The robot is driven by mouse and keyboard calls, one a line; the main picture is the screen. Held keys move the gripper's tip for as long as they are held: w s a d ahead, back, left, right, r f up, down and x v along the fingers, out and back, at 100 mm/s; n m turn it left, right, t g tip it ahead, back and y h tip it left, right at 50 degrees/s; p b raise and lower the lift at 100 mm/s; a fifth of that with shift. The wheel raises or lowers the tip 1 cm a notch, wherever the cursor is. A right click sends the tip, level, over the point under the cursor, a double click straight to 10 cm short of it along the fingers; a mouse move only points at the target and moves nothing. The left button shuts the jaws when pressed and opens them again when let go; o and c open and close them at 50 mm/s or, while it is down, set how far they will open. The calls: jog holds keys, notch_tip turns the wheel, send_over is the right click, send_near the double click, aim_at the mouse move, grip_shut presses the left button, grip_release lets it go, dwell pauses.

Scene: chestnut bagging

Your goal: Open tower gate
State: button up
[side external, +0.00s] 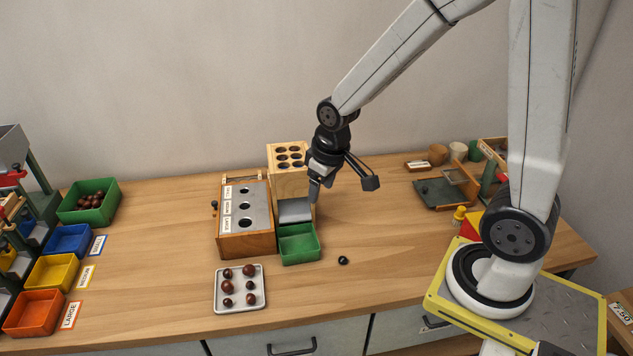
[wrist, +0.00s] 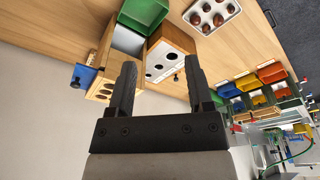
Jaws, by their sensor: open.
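The wooden tower (side external: 288,155) with several round holes in its top stands at the middle of the table. A grey sloped plate (side external: 294,211) is at its lower front, above a green tray (side external: 299,245). My gripper (side external: 315,192) is at the tower's right side, close to it; I cannot tell whether it touches. In the wrist view my gripper (wrist: 160,72) is open with nothing between the fingers. The tower (wrist: 104,72) shows there partly behind one finger. A blue piece (wrist: 83,77) sticks out beside the tower; I cannot tell if it is the gate.
A wooden box (side external: 245,218) with three holes stands left of the tower. A white tray (side external: 240,289) of chestnuts lies in front. A small dark object (side external: 343,260) lies right of the green tray. Coloured bins (side external: 34,313) are at the left. Table right of the tower is mostly clear.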

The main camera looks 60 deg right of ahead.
jog(key=w+d, duration=0.5)
jog(key=d, duration=0.2)
jog(key=w+d+g, duration=0.1)
jog(key=w+d, duration=0.3)
jog(key=d, duration=0.4)
jog(key=w+d+g, duration=0.1)
jog(key=w+d, duration=0.4)
jog(key=d, duration=0.2)
jog(key=shift+w+d+r, duration=0.15)
jog(key=shift+w, duration=0.15)
jog(key=shift+f, duration=3.9)
grip_shut()
